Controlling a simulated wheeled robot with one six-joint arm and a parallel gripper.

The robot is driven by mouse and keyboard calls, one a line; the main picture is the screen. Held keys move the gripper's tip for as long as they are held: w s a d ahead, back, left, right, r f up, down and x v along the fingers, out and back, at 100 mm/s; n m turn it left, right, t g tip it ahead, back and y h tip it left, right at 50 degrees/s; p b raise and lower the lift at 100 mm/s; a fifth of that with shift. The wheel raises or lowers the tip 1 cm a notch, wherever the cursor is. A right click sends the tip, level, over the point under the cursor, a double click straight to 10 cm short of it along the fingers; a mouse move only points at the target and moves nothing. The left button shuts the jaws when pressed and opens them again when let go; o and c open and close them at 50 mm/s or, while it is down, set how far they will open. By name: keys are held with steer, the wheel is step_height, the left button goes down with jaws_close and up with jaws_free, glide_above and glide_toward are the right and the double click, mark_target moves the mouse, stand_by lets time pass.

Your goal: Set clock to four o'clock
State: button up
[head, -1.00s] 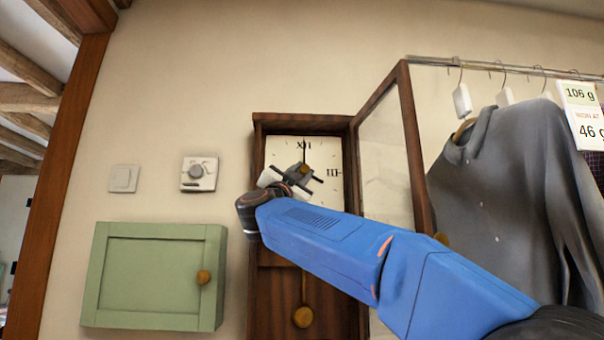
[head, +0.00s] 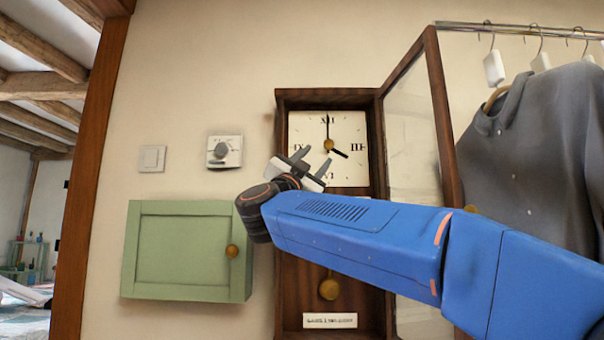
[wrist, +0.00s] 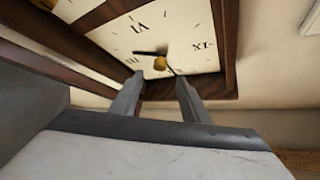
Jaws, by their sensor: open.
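The wall clock's dark wood case (head: 283,235) has its glass door (head: 410,125) swung open to the right. On its white face (head: 308,125), the long thin hand (head: 328,128) points up at XII. The short hand (head: 341,153) points right and a little down, at about four. Both meet at a brass hub (head: 329,144), also seen in the wrist view (wrist: 160,63). My gripper (head: 314,160) is open and empty, in front of the lower left of the face. In the wrist view my fingers (wrist: 160,98) are apart, with the hub and hands beyond them, and seem clear of them.
A green cabinet (head: 180,255) hangs left below, with a dial thermostat (head: 224,151) and a switch (head: 152,158) above it. A brass pendulum (head: 329,289) hangs in the lower case. A grey shirt (head: 525,150) hangs on the right.

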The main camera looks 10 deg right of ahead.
steer(key=v, duration=0.8)
steer(key=shift+s, duration=0.2)
steer(key=shift+w+a+f+n, duration=0.1)
steer(key=shift+f+n, duration=0.05)
steer(key=shift+n, duration=0.15)
